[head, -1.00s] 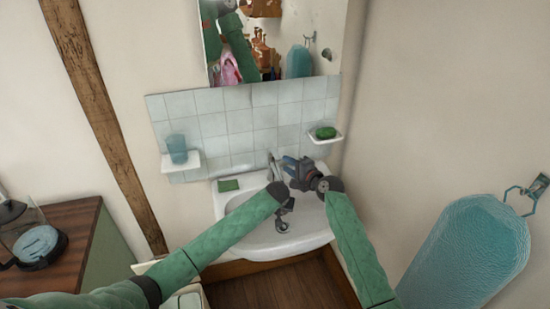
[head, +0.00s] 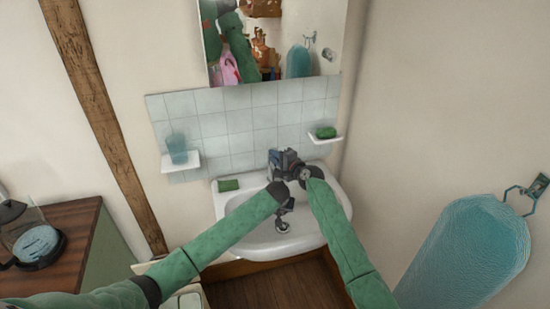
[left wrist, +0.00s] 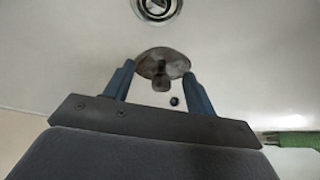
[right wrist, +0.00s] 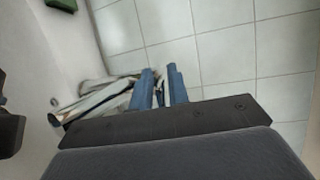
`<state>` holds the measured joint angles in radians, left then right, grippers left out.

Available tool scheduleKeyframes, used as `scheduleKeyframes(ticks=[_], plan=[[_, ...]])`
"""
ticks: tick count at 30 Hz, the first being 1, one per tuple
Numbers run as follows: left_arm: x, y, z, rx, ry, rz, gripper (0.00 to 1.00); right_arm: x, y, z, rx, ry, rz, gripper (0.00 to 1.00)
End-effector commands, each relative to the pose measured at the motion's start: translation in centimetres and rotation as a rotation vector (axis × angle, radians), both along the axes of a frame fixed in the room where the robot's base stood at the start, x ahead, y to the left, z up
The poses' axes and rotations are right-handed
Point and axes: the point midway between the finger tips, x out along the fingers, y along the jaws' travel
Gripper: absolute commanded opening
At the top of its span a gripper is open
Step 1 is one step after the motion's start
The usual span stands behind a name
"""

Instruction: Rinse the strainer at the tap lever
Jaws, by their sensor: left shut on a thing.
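The strainer (left wrist: 163,62) is a small metal disc with a knob. In the left wrist view it sits between the fingers of my left gripper (left wrist: 160,82), which is shut on it. In the head view my left gripper (head: 285,207) is low over the basin, just above the drain (head: 282,227). My right gripper (head: 275,158) is at the tap, high at the back of the basin. In the right wrist view its fingers (right wrist: 161,75) are close together beside the silver tap (right wrist: 95,98). The lever is not clearly distinguishable, and I cannot tell whether they touch it.
The white basin (head: 337,203) stands against a tiled wall. A green sponge (head: 229,185) lies on its left rim. A cup (head: 177,148) stands on a left shelf and green soap (head: 326,132) lies on a right dish. A blue towel (head: 465,250) hangs at the right.

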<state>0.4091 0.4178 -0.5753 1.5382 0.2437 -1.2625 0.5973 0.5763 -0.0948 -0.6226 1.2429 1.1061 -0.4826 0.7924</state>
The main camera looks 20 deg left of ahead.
Motion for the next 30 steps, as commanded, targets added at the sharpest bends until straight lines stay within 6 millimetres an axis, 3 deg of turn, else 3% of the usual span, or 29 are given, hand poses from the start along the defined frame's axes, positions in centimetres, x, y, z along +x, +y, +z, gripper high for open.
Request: scheduleKeyframes(ticks=[3,28,29,30], plan=[[0.01,0.00,0.00,0.000,0.000,0.000,0.34,-0.01,-0.01,-0.01,0.000,0.000,0.000,0.00],[0.00,0.00,0.00,0.000,0.000,0.000,0.34,0.15,0.11,0.43,-0.041,0.061,0.000,0.00],[0.01,0.00,0.00,0.000,0.000,0.000,0.34,0.15,0.11,0.43,-0.041,0.061,0.000,0.14],[0.00,0.00,0.00,0.000,0.000,0.000,0.34,0.15,0.11,0.43,-0.041,0.061,0.000,0.22]])
